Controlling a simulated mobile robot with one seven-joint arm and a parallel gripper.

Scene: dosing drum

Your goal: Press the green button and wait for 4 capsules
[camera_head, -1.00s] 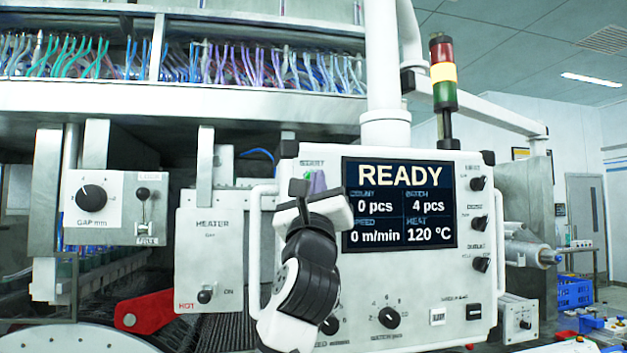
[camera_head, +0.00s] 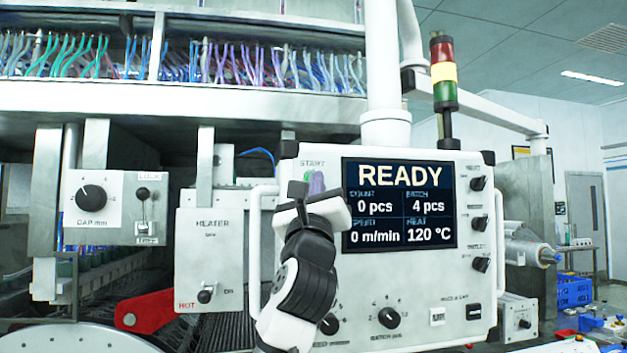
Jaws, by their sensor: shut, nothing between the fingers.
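The white control panel (camera_head: 400,275) stands in the middle. Its screen (camera_head: 400,203) reads READY, count 0 pcs, batch 4 pcs, 0 m/min and 120 °C. Under the START label a small green edge of the green button (camera_head: 308,180) shows, with a purple-grey part beside it. My gripper (camera_head: 298,192) is shut and empty in front of the panel's upper left, and it hides most of the button area. I cannot tell whether it touches the button. No capsules are visible.
A panel handle (camera_head: 254,245) stands left of my arm. The heater box (camera_head: 208,255) and gap box (camera_head: 110,205) are farther left, with a red lever (camera_head: 147,311) below. Knobs (camera_head: 389,317) line the panel. A signal tower (camera_head: 443,75) stands above.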

